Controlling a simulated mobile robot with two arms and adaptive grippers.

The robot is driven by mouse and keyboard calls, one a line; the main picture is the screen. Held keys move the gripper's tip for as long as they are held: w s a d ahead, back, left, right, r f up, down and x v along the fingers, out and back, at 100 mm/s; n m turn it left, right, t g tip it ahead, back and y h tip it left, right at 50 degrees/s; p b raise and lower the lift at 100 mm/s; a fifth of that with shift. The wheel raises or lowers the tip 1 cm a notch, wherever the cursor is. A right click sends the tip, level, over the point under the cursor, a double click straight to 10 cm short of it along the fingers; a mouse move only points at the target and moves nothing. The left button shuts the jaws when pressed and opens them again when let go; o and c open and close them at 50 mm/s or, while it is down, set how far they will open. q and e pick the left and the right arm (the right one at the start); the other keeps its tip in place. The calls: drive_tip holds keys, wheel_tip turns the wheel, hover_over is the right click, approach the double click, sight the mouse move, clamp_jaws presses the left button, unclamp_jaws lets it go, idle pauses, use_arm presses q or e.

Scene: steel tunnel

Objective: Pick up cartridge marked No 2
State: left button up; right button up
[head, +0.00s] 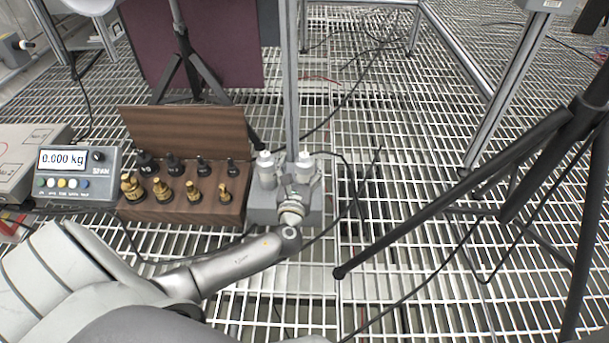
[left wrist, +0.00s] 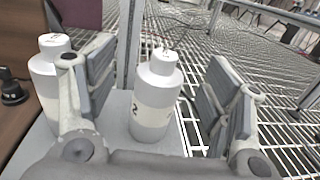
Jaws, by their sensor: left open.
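A white cartridge (left wrist: 156,98) stands upright on a grey block between my left gripper's fingers; a dark mark on its side looks like a 2. In the head view it is the right one of two white cartridges (head: 304,162). The other white cartridge (left wrist: 48,65) stands left of it, partly behind the left finger; it also shows in the head view (head: 265,162). My left gripper (left wrist: 157,95) is open, its pads on either side of the marked cartridge with gaps showing. It also shows in the head view (head: 299,184). My right gripper is not in view.
The grey block (head: 262,208) stands beside a wooden box of brass and black weights (head: 165,190). A scale display (head: 68,162) is at left. A metal post rises behind the cartridges. A black tripod (head: 480,190) stands at right on the grating.

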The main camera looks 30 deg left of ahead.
sight(304, 161)
use_arm(q)
drive_tip(key=b+x, duration=0.1)
drive_tip(key=x, duration=0.1)
drive_tip(key=b+x, duration=0.2)
drive_tip(key=shift+w+d+f, duration=0.1)
drive_tip(key=shift+d+f, duration=0.1)
drive_tip(key=shift+f, duration=0.05)
drive_tip(key=shift+w+a+r, duration=0.15)
drive_tip(key=shift+w, duration=0.15)
clamp_jaws()
drive_tip(key=shift+r, duration=0.15)
